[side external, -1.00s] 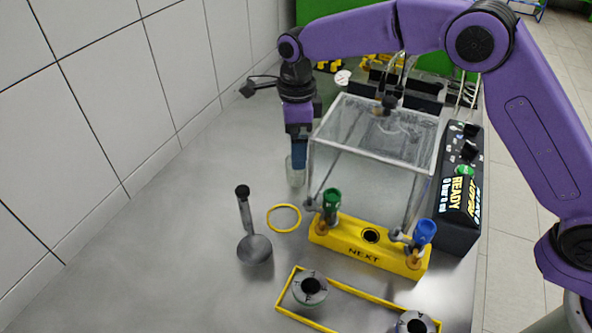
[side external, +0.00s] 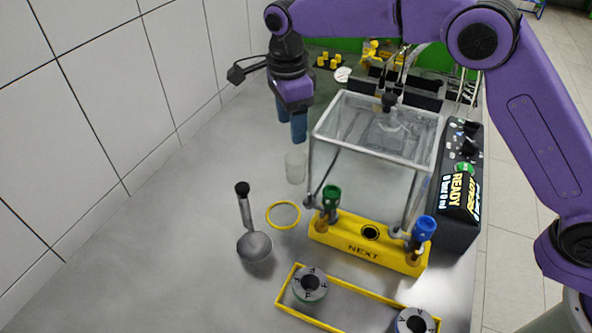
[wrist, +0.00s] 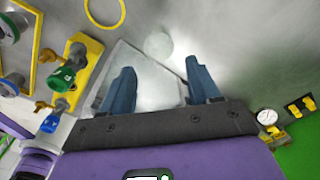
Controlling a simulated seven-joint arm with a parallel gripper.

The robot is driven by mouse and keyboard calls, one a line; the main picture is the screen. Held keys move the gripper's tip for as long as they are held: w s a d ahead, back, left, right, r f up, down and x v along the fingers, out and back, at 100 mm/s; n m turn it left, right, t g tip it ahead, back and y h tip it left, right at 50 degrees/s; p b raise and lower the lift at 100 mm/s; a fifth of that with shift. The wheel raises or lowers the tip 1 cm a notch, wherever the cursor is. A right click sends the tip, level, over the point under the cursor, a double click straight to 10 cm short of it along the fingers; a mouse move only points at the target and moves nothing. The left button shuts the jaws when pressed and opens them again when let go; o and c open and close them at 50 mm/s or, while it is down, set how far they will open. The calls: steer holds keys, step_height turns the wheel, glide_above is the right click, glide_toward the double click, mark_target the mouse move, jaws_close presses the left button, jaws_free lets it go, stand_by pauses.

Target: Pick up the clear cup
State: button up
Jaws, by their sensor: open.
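The clear cup (side external: 296,167) stands upright on the grey metal bench, just left of the clear tank. It also shows as a faint round shape in the wrist view (wrist: 158,45), beyond and between my fingertips. My gripper (side external: 291,132) is above and behind the cup in the side view, apart from it. Its two blue fingers are spread in the wrist view (wrist: 162,75), with nothing between them.
A tiled wall (side external: 110,90) bounds the left; the bench between is clear.

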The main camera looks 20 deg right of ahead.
mark_target(297, 165)
step_height(297, 165, up, 4)
steer(key=n, duration=0.4)
steer(key=shift+h, duration=0.3)
steer(key=f, duration=1)
steer(key=shift+d+f, duration=0.55)
steer(key=shift+f, duration=2.75)
steer(key=c, duration=0.7)
